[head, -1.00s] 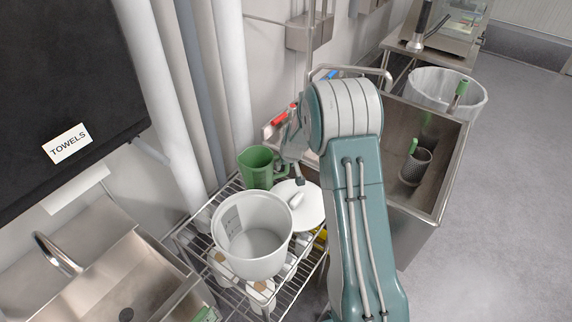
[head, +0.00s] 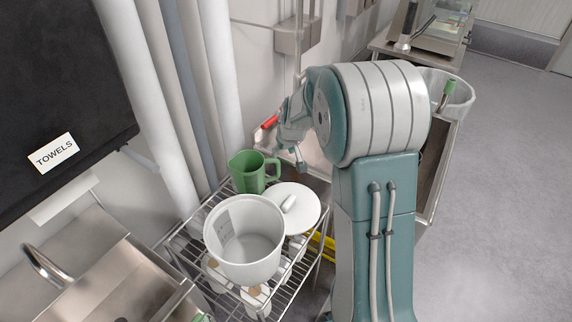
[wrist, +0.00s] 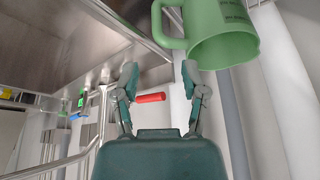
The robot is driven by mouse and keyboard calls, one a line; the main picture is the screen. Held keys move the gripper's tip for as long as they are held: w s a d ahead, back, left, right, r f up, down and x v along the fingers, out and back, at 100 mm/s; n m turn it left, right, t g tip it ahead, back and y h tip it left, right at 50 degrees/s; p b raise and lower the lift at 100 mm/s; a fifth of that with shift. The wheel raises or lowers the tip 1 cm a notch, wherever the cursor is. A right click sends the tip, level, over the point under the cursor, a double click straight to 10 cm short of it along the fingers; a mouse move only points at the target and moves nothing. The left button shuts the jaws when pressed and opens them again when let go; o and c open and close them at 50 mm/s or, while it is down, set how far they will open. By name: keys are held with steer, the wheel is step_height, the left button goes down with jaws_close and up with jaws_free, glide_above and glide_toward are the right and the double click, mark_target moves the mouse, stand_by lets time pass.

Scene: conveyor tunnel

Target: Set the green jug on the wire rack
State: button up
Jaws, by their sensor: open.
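The green jug (head: 248,175) stands upright at the back of the wire rack's top (head: 186,238), behind a white tub. Its handle faces right, toward my gripper. My gripper (head: 287,156) is open and empty, to the right of the jug and a little above it, apart from the handle. In the wrist view the jug (wrist: 222,30) shows at the upper right, partly cut off, beyond the spread fingers of my gripper (wrist: 160,78). Nothing is between the fingertips; a red handle shows behind them.
A white tub (head: 245,238) and a round white lid (head: 297,208) fill much of the rack top. White containers sit on the shelf below. White pipes (head: 160,100) stand behind the jug. A steel sink (head: 110,270) is at the left.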

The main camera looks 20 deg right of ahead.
steer(key=s+a+r, duration=0.4)
steer(key=s+r, duration=0.4)
steer(key=s, duration=0.3)
steer(key=s+a+r, duration=0.4)
steer(key=s+r, duration=0.4)
steer(key=s, duration=0.3)
steer(key=s+t, duration=0.1)
steer(key=s, duration=0.8)
steer(key=shift+s+a+r, duration=0.2)
steer(key=shift+s+a, duration=0.05)
steer(key=shift+a, duration=0.05)
